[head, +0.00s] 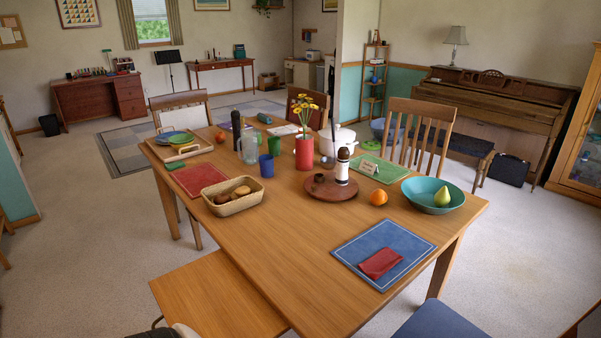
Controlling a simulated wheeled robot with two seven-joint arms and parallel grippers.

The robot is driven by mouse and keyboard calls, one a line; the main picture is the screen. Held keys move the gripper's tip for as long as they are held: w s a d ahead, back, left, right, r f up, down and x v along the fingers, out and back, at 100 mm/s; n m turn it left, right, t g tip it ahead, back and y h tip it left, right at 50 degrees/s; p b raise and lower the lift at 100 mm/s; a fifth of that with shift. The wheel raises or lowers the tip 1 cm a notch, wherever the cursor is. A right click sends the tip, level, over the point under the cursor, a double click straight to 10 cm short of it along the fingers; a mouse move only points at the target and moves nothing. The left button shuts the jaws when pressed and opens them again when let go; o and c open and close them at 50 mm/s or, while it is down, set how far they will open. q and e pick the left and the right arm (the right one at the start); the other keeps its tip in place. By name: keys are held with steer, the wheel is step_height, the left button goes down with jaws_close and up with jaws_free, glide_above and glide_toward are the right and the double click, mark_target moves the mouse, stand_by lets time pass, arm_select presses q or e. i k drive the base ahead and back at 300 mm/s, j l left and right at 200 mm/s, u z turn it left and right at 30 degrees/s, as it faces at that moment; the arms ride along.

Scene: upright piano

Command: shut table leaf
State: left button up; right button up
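The wooden dining table (300,270) fills the middle of the head view. A wooden leaf (215,297) of the same colour sticks out from the table's near left edge, at the bottom of the view. It appears to lie a little lower than the tabletop; I cannot tell how it is joined. A dark and pale grey part, likely my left gripper (170,331), shows at the bottom edge, by the leaf's outer near edge. It is mostly cut off, so I cannot tell its fingers or whether it touches the leaf. My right gripper is not in view.
The tabletop holds a bread basket (233,197), a blue placemat (383,252) with a red napkin, a teal bowl (432,193), a red vase (304,152) and a white pot (338,142). A blue chair seat (440,322) stands at the lower right. Carpet left of the leaf is clear.

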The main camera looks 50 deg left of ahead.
mark_target(208, 295)
steer(key=u, duration=0.45)
steer(key=j+u, duration=0.1)
steer(key=u, duration=1.2)
steer(key=j+u, duration=0.1)
steer(key=u, duration=0.75)
